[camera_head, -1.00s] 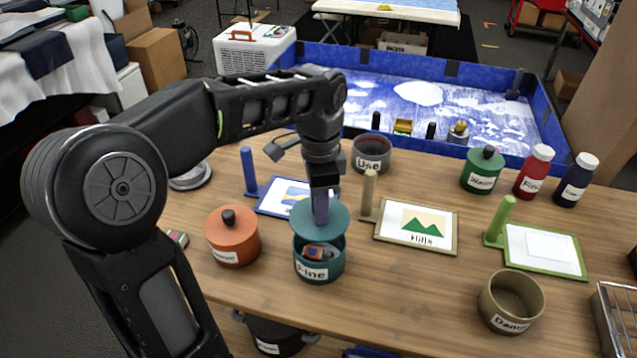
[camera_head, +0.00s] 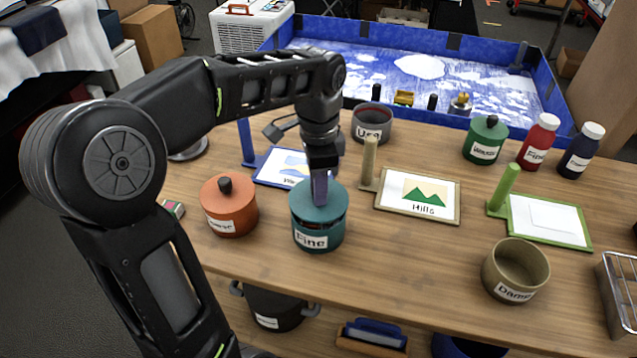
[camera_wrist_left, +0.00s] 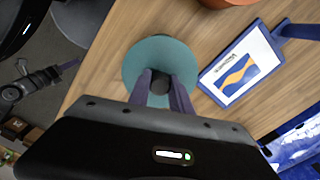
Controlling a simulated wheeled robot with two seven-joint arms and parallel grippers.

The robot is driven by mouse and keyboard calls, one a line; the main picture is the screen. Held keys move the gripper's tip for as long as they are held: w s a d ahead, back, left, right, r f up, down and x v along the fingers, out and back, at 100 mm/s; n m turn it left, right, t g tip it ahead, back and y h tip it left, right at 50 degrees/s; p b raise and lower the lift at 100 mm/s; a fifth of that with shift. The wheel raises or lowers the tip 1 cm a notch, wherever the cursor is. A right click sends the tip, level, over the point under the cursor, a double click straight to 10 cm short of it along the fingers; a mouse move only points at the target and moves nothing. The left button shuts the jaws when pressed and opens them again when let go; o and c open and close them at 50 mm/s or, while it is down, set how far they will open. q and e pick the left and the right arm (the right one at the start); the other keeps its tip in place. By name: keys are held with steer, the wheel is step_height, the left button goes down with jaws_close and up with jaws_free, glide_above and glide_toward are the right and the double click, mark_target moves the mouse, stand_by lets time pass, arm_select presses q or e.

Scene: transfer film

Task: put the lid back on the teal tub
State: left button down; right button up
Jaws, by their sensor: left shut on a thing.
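The teal tub (camera_head: 322,238), labelled "Fine", stands upright on the wooden table in the head view. My left gripper (camera_head: 320,190) points down from above and is shut on the lid's knob. In the left wrist view the fingers of the gripper (camera_wrist_left: 160,85) close around the dark knob of the round lid (camera_wrist_left: 145,58). My right gripper is not in view.
An orange lidded tub (camera_head: 230,212) stands close on the left. A blue-framed card (camera_head: 272,170) lies behind, and a "Hills" picture board (camera_head: 417,199) lies to the right. An open olive tub (camera_head: 514,268) stands at the front right. Bare table separates it from the teal tub.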

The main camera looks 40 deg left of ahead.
arm_select(q)
steer(key=shift+f+b, duration=0.5)
steer(key=shift+f, duration=0.55)
stand_by(0.6)
steer(key=shift+f, duration=0.15)
stand_by(0.6)
stand_by(0.9)
steer(key=c, duration=1.1)
jaws_free()
steer(key=shift+o, duration=0.5)
steer(key=o, duration=0.4)
